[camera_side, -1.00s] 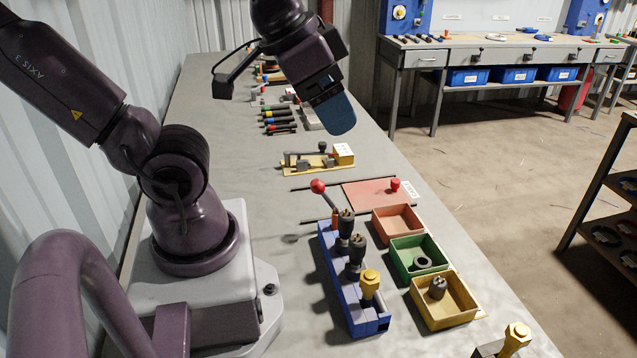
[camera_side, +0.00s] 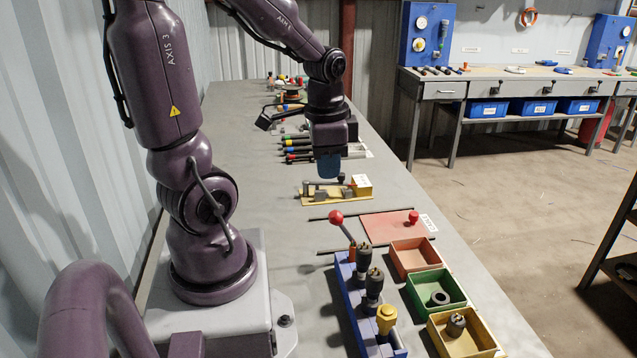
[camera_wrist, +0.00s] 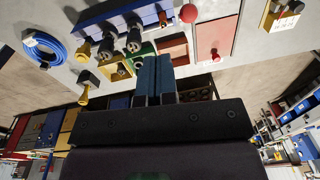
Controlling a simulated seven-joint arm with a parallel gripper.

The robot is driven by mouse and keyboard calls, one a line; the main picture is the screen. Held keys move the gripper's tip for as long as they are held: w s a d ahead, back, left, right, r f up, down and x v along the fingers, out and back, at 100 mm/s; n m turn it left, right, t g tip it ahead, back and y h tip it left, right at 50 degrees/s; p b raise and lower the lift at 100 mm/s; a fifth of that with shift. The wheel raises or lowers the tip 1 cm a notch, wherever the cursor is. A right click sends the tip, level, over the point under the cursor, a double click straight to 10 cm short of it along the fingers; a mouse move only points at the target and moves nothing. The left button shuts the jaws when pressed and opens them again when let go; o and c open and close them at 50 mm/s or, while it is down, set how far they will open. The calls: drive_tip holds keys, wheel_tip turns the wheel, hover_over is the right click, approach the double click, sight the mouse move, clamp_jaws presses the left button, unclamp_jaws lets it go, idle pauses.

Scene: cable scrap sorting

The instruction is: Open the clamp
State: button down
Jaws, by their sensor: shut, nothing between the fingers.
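My gripper (camera_side: 328,168) has blue fingers pressed together and empty. In the wrist view the shut fingers (camera_wrist: 154,80) are at the middle, and the yellow fixture (camera_wrist: 284,14) is at the top right, partly cut off. A lever with a red ball (camera_side: 336,217) stands tilted at the blue rack's far end.
The blue rack (camera_side: 352,300) holds dark connectors and a yellow one. Red, green (camera_side: 446,281) and yellow bins stand beside it. A red plate (camera_side: 386,226) with a red knob lies between dark rails. Coloured-handled tools (camera_side: 298,158) lie behind the fixture. A blue cable coil (camera_wrist: 43,48) is in the wrist view.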

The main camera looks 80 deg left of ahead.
drive_tip(key=s+a+f+m+g+h, duration=0.1)
drive_tip(key=s+a+f+m, duration=0.1)
drive_tip(key=a+f+m, duration=0.55)
drive_tip(key=m, duration=1)
hover_over(345, 228)
drive_tip(key=shift+n, duration=0.25)
drive_tip(key=f, duration=0.5)
drive_tip(key=shift+s+a, duration=0.1)
drive_tip(key=shift+a, duration=0.1)
drive_tip(key=shift+w, duration=1.2)
drive_tip(key=shift+w+f, duration=0.3)
drive_tip(key=shift+w, duration=0.45)
drive_tip(key=shift+w+f, duration=0.25)
drive_tip(key=shift+w, duration=0.5)
drive_tip(key=shift+s, duration=0.1)
